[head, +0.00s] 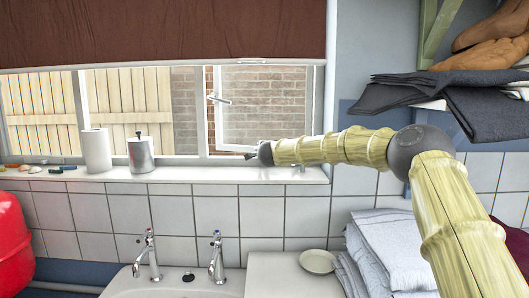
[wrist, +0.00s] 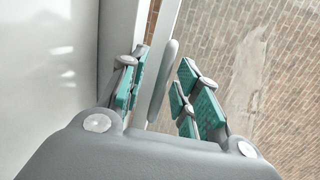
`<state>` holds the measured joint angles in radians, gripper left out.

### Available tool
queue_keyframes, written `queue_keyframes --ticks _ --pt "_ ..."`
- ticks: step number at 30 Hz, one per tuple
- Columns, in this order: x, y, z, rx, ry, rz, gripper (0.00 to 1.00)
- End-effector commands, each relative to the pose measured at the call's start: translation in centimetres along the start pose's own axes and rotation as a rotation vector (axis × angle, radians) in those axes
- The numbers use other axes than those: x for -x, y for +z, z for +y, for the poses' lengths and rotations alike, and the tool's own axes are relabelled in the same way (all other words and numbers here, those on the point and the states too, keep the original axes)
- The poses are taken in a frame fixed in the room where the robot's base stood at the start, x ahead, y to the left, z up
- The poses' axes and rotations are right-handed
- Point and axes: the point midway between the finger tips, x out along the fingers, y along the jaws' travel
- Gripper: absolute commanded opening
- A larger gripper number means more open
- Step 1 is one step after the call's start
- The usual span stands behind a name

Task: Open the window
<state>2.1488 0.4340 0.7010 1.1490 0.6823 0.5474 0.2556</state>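The window's right-hand sash (head: 221,125) has a white frame. A narrow strip of brick shows between its left edge and the white post, so it looks slightly ajar. A pale handle (head: 219,99) sticks out at that left edge. My gripper (head: 250,155) is just above the sill, by the bottom of this sash, right of and below the handle. In the wrist view my gripper (wrist: 165,95) is open, its teal-padded fingers apart. A grey elongated bar (wrist: 163,82) shows between them, in front of a white frame strip; I cannot tell whether anything touches it.
The white sill (head: 180,174) holds a paper roll (head: 96,150) and a metal canister (head: 141,154) at the left. A brown blind (head: 160,30) hangs above. Two taps (head: 217,258) stand below. Folded towels (head: 390,250) and a clothes shelf (head: 430,104) are at the right.

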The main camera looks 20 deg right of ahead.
Motion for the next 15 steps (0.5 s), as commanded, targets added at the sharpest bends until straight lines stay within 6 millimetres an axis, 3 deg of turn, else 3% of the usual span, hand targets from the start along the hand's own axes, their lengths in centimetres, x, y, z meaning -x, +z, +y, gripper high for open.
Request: queue_keyframes --ticks 8,15 --pt "0.6 0.0 -0.1 0.000 0.000 -0.001 0.32" --pt "3.4 -0.1 -0.2 -0.001 0.000 -0.001 0.32"
